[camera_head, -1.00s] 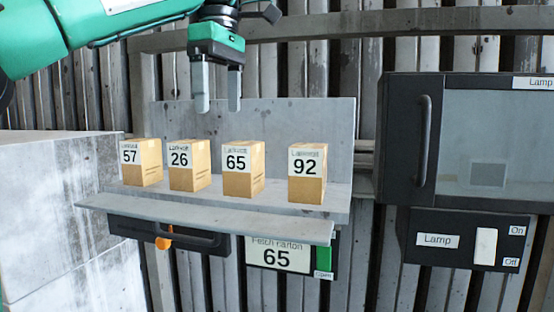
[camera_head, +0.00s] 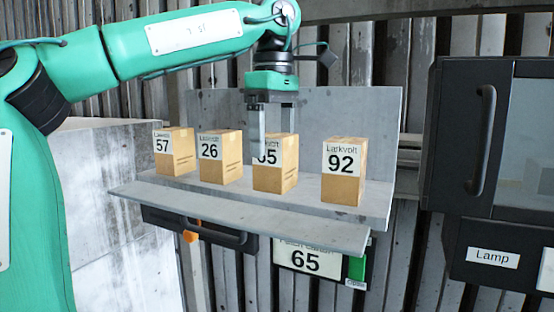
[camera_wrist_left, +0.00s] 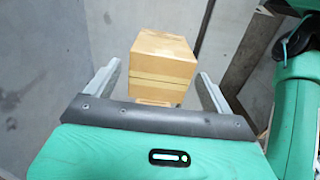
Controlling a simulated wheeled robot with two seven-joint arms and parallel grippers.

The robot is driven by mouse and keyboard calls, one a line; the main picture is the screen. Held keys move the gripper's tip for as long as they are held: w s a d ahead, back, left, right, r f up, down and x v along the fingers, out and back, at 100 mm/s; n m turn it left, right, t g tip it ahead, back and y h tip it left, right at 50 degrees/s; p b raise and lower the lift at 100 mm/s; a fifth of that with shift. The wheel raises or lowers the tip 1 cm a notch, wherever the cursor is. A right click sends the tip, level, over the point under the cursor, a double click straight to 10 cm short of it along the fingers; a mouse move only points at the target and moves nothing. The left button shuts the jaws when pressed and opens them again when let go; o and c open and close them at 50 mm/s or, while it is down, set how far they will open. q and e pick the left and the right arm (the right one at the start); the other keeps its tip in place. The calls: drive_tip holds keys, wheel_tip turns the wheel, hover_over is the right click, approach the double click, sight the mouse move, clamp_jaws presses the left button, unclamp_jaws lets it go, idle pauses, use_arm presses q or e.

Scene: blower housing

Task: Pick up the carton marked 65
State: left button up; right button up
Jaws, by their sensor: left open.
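The carton marked 65 (camera_head: 275,170) stands upright on a grey metal shelf (camera_head: 240,215), third from the left in a row of brown cartons. My left gripper (camera_head: 272,128) is open and points down over this carton. Its near finger hangs in front of the carton's label and hides part of the number. In the left wrist view a brown carton (camera_wrist_left: 163,62) lies ahead between the two open fingers (camera_wrist_left: 160,88), with a gap on each side. I cannot tell whether a finger touches it. My right gripper is not in view.
Carton 26 (camera_head: 220,160) stands close to the left and carton 57 (camera_head: 174,155) farther left. Carton 92 (camera_head: 344,175) stands to the right with a wider gap. A back panel (camera_head: 375,115) rises behind them. A sign reading 65 (camera_head: 305,260) hangs below; a dark cabinet (camera_head: 480,150) is at right.

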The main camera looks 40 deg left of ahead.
sight(276, 163)
use_arm(q)
drive_tip(key=shift+s+f, duration=0.15)
drive_tip(key=shift+s, duration=0.05)
drive_tip(key=shift+d+f+p, duration=0.15)
drive_tip(key=shift+f+p, duration=0.2)
drive_tip(key=shift+p, duration=0.3)
drive_tip(key=f+p, duration=0.1)
drive_tip(key=f, duration=0.2)
drive_tip(key=shift+w+f+p, duration=0.2)
drive_tip(key=shift+w+p, duration=0.15)
drive_tip(key=shift+w, duration=0.05)
drive_tip(key=shift+f, duration=0.4)
drive_tip(key=shift+s, duration=0.1)
drive_tip(key=shift+s, duration=0.1)
drive_tip(key=c, duration=1.2)
drive_tip(key=shift+r, duration=0.1)
